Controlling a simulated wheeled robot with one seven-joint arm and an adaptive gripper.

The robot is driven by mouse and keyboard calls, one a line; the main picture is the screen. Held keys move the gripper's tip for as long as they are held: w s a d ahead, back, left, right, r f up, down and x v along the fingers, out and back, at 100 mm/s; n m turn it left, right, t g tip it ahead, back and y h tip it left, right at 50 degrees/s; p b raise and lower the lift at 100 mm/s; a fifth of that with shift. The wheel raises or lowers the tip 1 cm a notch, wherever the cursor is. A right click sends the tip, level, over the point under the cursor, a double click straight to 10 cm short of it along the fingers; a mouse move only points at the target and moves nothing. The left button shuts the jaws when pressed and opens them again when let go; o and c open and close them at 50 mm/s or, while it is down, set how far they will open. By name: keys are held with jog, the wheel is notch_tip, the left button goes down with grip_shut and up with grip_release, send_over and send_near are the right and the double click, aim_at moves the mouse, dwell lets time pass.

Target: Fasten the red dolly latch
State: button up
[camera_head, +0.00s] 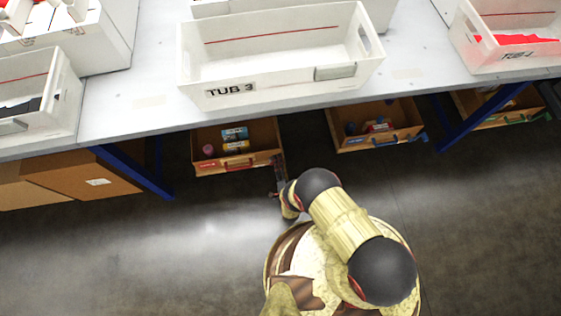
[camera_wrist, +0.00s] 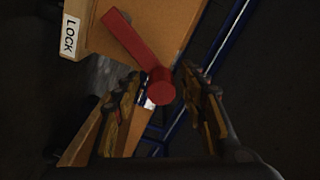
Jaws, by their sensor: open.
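The red latch (camera_wrist: 130,40) shows in the wrist view as a bar slanting from upper left down to a round red knob (camera_wrist: 161,92). It lies over the corner of a tan dolly box, beside a white LOCK label (camera_wrist: 70,37); the bar's far end is a little right of the label. My gripper (camera_wrist: 162,72) is open, with one finger on each side of the knob and gaps visible. In the head view the red-handled dolly (camera_head: 204,170) sits under the table, and my gripper (camera_head: 278,180) is at its right front corner. The latch is hard to make out there.
The table edge (camera_head: 130,125) with TUB 3 (camera_head: 285,85) overhangs the dollies. A blue-handled dolly (camera_head: 365,146) and a green-handled one (camera_head: 520,117) stand to the right. Blue table legs (camera_head: 135,173) flank the space. Cartons (camera_head: 80,180) stand at left. The front floor is clear.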

jog(key=shift+r, duration=0.1)
jog(key=shift+r, duration=4.9)
